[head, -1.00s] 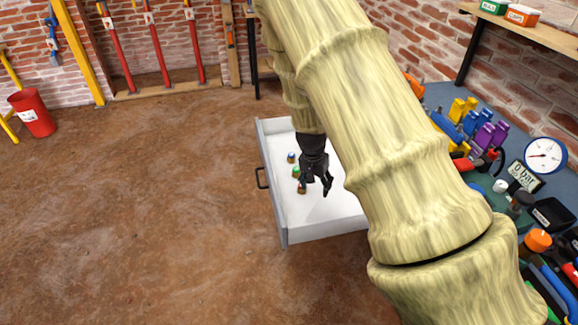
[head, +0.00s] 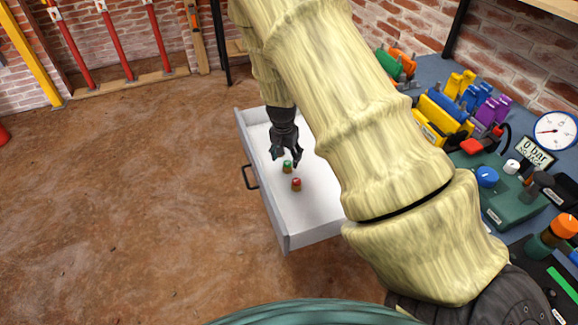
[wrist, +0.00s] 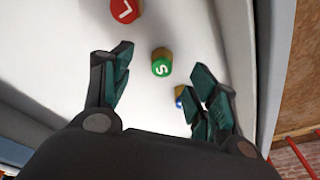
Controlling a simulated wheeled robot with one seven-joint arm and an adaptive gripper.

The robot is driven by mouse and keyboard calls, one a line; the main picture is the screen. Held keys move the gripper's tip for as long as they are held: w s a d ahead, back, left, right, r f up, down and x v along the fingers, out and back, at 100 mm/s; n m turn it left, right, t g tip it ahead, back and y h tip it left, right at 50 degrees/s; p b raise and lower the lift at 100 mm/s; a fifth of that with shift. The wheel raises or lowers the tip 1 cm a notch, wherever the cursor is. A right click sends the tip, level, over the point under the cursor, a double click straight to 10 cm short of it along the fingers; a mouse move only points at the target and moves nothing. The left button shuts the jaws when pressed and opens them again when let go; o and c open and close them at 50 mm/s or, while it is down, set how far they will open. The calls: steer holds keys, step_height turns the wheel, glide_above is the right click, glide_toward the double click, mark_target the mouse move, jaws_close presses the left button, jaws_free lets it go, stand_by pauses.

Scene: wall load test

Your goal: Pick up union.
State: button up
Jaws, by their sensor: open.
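Three small brass-coloured fittings with coloured, lettered ends stand in the open white drawer (head: 318,205); I cannot tell from the pictures which the task calls the union. The green one, marked S, (head: 287,167) is just below my gripper (head: 285,158) in the head view. In the wrist view the green fitting (wrist: 162,66) shows between my open, empty fingers. The red one, marked L, (head: 296,184) is nearer the drawer's front; it also shows at the top of the wrist view (wrist: 125,9). A blue one (wrist: 179,102) is partly hidden by my right finger.
The drawer's grey front with a dark handle (head: 249,177) and its side walls rise around the fittings. A blue workbench crowded with tools (head: 470,115) is on the right. The brown floor to the left is clear.

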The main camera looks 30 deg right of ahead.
mark_target(287, 163)
steer(key=shift+w+f, duration=1)
steer(key=shift+f, duration=0.25)
steer(key=f, duration=0.1)
steer(key=d+f, duration=0.1)
steer(key=f+p, duration=0.1)
steer(key=shift+s+d+f, duration=0.1)
steer(key=shift+d+f, duration=0.2)
steer(key=shift+f, duration=0.5)
steer(key=shift+r, duration=0.15)
steer(key=c, duration=1.2)
